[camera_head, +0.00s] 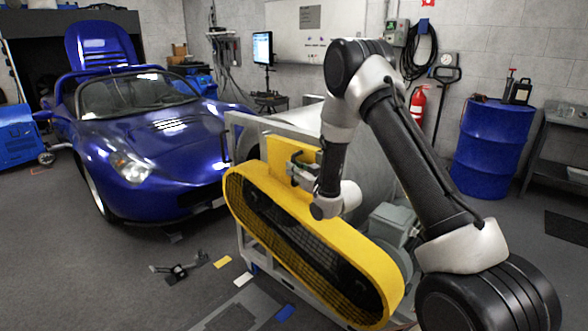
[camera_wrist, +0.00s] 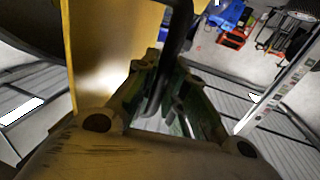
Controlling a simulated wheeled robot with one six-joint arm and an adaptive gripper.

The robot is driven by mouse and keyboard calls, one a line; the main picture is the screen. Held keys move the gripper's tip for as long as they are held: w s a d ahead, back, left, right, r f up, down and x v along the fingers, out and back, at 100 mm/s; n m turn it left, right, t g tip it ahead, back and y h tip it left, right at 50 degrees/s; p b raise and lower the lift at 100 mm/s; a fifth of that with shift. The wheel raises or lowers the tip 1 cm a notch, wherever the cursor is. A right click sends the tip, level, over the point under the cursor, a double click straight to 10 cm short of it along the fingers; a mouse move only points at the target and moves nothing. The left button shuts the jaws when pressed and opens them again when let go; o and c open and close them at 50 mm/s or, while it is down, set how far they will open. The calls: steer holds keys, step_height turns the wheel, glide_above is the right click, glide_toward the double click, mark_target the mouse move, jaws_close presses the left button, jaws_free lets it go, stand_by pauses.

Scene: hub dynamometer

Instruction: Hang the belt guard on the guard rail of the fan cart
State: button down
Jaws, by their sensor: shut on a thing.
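The yellow belt guard (camera_head: 262,212), a long rounded shell with a dark mesh front, slants from upper left to lower right in the head view. Its yellow plate (camera_wrist: 95,50) fills the upper left of the wrist view. My gripper (camera_head: 302,170) is at the guard's upper edge. In the wrist view my gripper (camera_wrist: 165,95) is shut on the guard's black bar handle (camera_wrist: 178,45). The fan cart (camera_head: 240,125), a grey frame with a large round housing, stands directly behind the guard. The guard hides much of the cart; I cannot tell whether it touches the guard rail.
A blue car (camera_head: 150,130) stands at the left, close to the cart. A blue drum (camera_head: 492,148) and a grey bench (camera_head: 555,150) are at the right. A dark stand-like object (camera_head: 180,270) lies on the floor at lower left.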

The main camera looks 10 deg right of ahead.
steer(key=shift+r, duration=0.1)
steer(key=c, duration=1.4)
jaws_free()
steer(key=v, duration=1.1)
steer(key=s+d+r+g+h, duration=0.2)
steer(key=d+r+g+h, duration=0.15)
steer(key=d+r, duration=0.4)
steer(key=s+d+r+m+g+h, duration=0.2)
steer(key=s+d+r+g+h, duration=0.15)
steer(key=s+r, duration=0.4)
steer(key=s+r+m+g, duration=0.1)
steer(key=s, duration=0.8)
steer(key=s+r+m+g, duration=0.1)
steer(key=s+g, duration=0.1)
steer(key=s, duration=0.8)
steer(key=s+r+g, duration=0.1)
steer(key=s+g, duration=0.1)
steer(key=s, duration=0.7)
steer(key=shift+s+d+r+m+h, duration=0.2)
steer(key=shift+d+m+h, duration=0.1)
steer(key=shift+d+m, duration=0.1)
